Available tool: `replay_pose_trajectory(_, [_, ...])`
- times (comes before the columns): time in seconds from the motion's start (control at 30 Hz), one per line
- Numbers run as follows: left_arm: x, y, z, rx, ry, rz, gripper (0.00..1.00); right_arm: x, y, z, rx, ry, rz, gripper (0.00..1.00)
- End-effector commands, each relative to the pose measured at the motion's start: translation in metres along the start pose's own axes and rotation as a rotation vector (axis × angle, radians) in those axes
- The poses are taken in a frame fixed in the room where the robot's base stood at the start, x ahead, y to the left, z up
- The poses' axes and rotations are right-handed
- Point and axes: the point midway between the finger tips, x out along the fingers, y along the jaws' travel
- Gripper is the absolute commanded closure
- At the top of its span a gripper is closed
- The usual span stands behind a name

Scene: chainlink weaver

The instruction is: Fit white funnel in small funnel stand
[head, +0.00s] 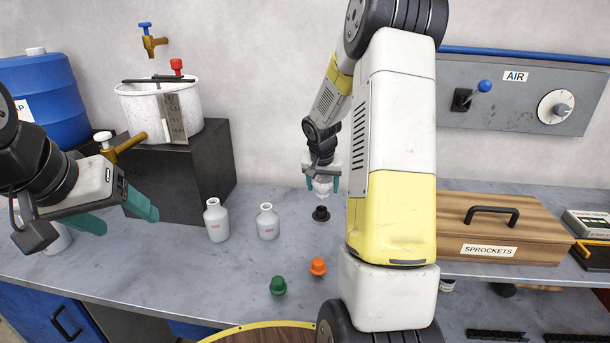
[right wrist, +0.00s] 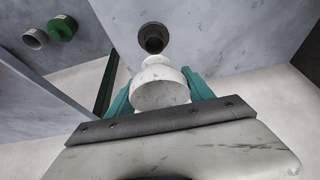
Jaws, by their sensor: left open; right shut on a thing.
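The white funnel (head: 322,187) is held in my right gripper (head: 322,178) above the bench. In the right wrist view the white funnel (right wrist: 160,82) sits between the green fingers of my right gripper (right wrist: 160,98), wide part toward the palm. A small dark stand (head: 320,214), which looks like the small funnel stand, is on the bench just below the funnel. In the right wrist view the stand (right wrist: 153,38) shows as a dark ring just beyond the funnel's narrow end, with a gap hard to judge. My left gripper (head: 120,212) is open and empty at the left.
Two white bottles (head: 216,222) stand left of the stand. An orange cap (head: 318,266) and a green cap (head: 278,285) lie nearer the front. A black block (head: 190,175) carries a white pot (head: 135,108). A wooden box (head: 500,240) is at the right.

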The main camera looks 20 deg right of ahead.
Motion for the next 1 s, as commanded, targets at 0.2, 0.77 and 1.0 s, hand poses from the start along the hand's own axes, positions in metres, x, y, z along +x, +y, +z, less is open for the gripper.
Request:
replay_pose_trajectory(0.2, [0.000, 0.000, 0.000, 0.000, 0.000, 0.000, 0.32, 0.025, 0.000, 0.011, -0.001, -0.003, 0.001, 0.79])
replay_pose_trajectory(0.77, [0.000, 0.000, 0.000, 0.000, 0.000, 0.000, 0.32, 0.049, 0.000, 0.021, 0.000, 0.000, 0.001, 0.79])
replay_pose_trajectory(1.0, [0.000, 0.000, 0.000, 0.000, 0.000, 0.000, 0.32, 0.049, 0.000, 0.021, 0.000, 0.000, 0.001, 0.18])
